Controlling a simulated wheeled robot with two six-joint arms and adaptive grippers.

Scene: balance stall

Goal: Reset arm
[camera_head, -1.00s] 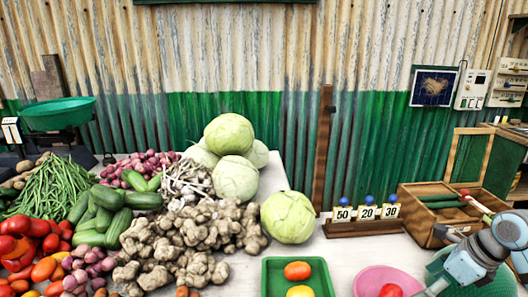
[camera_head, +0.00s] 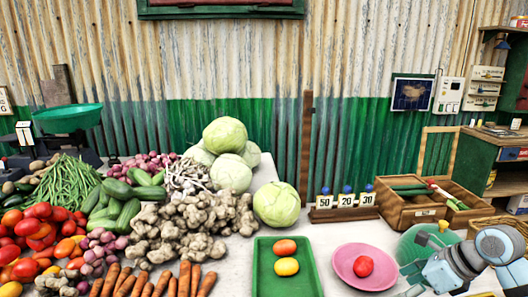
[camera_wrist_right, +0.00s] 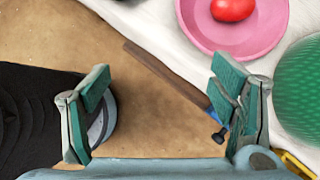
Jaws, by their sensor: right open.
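My right arm comes in at the lower right of the head view, and its gripper (camera_head: 412,278) is near the table's front right, by the pink plate. In the right wrist view my right gripper (camera_wrist_right: 162,75) has its two green-padded fingers wide apart, with nothing held between them. A brown rod (camera_wrist_right: 165,72) with a blue and black end shows beyond the fingers, passing behind the right one. My left gripper is not in view.
A pink plate (camera_head: 342,269) holds a red tomato (camera_head: 363,266). A green tray (camera_head: 263,278) holds two tomatoes. Behind stand number blocks (camera_head: 345,201) and a wooden box (camera_head: 393,214). Vegetables fill the left. A green round thing (camera_wrist_right: 303,90) lies right of the gripper.

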